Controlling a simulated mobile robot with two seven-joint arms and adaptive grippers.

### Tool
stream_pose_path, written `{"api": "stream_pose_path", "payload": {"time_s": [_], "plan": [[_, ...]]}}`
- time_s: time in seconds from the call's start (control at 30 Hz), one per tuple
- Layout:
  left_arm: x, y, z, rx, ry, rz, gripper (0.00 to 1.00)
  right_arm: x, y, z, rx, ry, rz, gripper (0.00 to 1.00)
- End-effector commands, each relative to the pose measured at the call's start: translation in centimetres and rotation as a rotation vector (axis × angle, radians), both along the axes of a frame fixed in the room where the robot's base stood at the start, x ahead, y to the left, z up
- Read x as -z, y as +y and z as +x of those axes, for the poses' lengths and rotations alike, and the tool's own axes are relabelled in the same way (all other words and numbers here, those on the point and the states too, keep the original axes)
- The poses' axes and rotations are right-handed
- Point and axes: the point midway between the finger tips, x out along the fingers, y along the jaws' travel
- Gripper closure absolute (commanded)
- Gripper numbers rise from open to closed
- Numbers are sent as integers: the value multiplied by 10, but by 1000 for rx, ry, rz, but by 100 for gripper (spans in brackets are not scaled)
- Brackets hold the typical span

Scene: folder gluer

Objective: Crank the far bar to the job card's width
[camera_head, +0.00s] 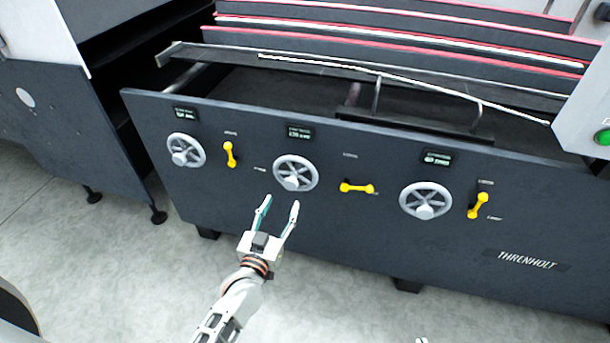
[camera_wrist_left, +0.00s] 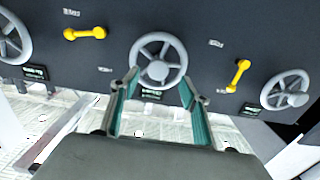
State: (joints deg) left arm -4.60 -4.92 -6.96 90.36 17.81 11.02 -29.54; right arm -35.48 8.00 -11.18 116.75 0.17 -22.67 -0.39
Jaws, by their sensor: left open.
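Three grey handwheels sit on the dark front panel (camera_head: 330,230): a left one (camera_head: 186,150), a middle one (camera_head: 296,173) and a right one (camera_head: 426,201). A small display is above each: left (camera_head: 186,114), middle (camera_head: 300,134), right (camera_head: 437,159); their text is too small to read surely. My left gripper (camera_head: 280,204) is open and empty, just below and in front of the middle wheel. In the left wrist view, upside down, its fingers (camera_wrist_left: 158,98) flank the lower part of the middle wheel (camera_wrist_left: 158,60), apparently without gripping it. I cannot identify the far bar or a job card.
Yellow levers stand beside the wheels: left one (camera_head: 230,154) near vertical, middle one (camera_head: 357,188) horizontal, right one (camera_head: 478,205) near upright. A long metal rail (camera_head: 330,68) and red-edged plates (camera_head: 420,45) lie above the panel. Grey floor (camera_head: 130,270) is clear in front.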

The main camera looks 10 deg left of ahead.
Motion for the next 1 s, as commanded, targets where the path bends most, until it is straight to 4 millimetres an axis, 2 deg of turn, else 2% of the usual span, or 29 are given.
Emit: {"api": "stream_pose_path", "payload": {"time_s": [0.27, 0.53, 0.7, 1.0], "plan": [[-3, 1, 18, -15, -19, -9, 54, 5, -1, -3, -1, 7, -4, 100], [-3, 0, 58, -14, -18, -10, 54, 17, -3, -9, -4, 26, -14, 100], [-2, -1, 77, -14, -17, -9, 54, 20, -4, -10, -4, 29, -18, 100], [-4, -1, 85, -14, -17, -8, 54, 15, -4, -6, -5, 17, -18, 100]]}}
